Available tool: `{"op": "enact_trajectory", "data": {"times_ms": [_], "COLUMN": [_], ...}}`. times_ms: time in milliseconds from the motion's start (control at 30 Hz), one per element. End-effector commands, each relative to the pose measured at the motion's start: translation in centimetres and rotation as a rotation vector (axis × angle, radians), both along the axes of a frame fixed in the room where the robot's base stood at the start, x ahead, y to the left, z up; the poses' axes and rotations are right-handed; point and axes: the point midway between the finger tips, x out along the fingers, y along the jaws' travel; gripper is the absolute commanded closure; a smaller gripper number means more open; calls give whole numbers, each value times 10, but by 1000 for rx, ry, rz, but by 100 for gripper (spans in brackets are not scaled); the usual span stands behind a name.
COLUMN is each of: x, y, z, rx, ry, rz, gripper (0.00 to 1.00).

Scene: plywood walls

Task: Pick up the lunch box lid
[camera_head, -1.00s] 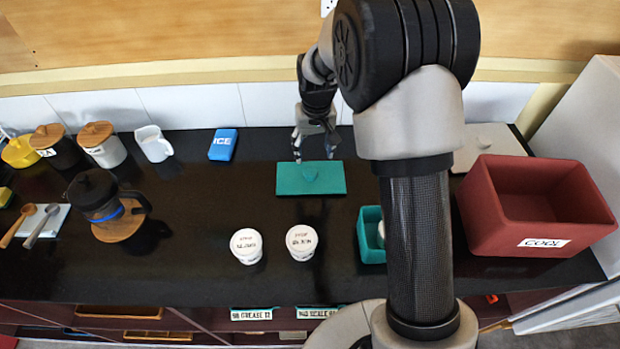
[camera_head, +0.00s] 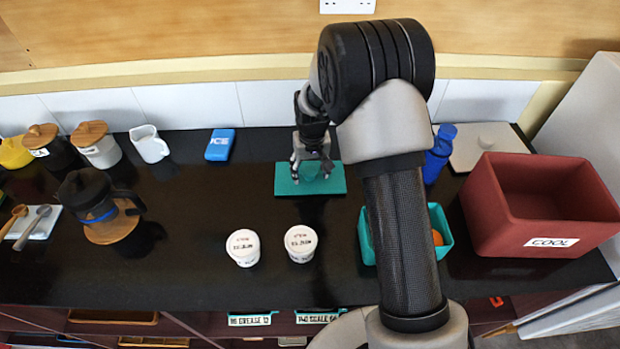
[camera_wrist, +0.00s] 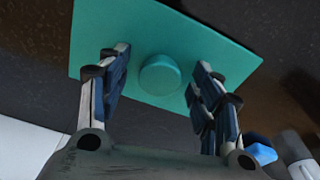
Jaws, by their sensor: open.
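The lunch box lid is a flat teal rectangle (camera_head: 283,184) with a round knob, lying on the black counter towards the back. My gripper (camera_head: 311,179) is over the lid, fingers pointing down and open around its knob. In the wrist view the lid (camera_wrist: 105,35) fills the upper middle, and its round knob (camera_wrist: 160,75) lies between the two spread fingers of my gripper (camera_wrist: 158,88). Whether the fingertips touch the lid I cannot tell. The teal lunch box (camera_head: 442,222), partly hidden by my arm, stands nearer the front with something orange inside.
Two white lidded tubs (camera_head: 243,248) stand in front of the lid. A red bin (camera_head: 540,190) labelled COOL is at the right. A blue bottle (camera_head: 438,155) stands behind my arm. A blue ice pack (camera_head: 220,145) lies left of the lid, and the counter between is clear.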

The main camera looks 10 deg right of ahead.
Motion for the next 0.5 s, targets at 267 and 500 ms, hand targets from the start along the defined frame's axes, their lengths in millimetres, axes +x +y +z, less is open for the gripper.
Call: {"op": "enact_trajectory", "data": {"times_ms": [267,500], "x": [0,0], "y": [0,0], "z": [1,1], "rx": [0,0], "ry": [0,1], "rz": [0,0], "gripper": [55,71]}}
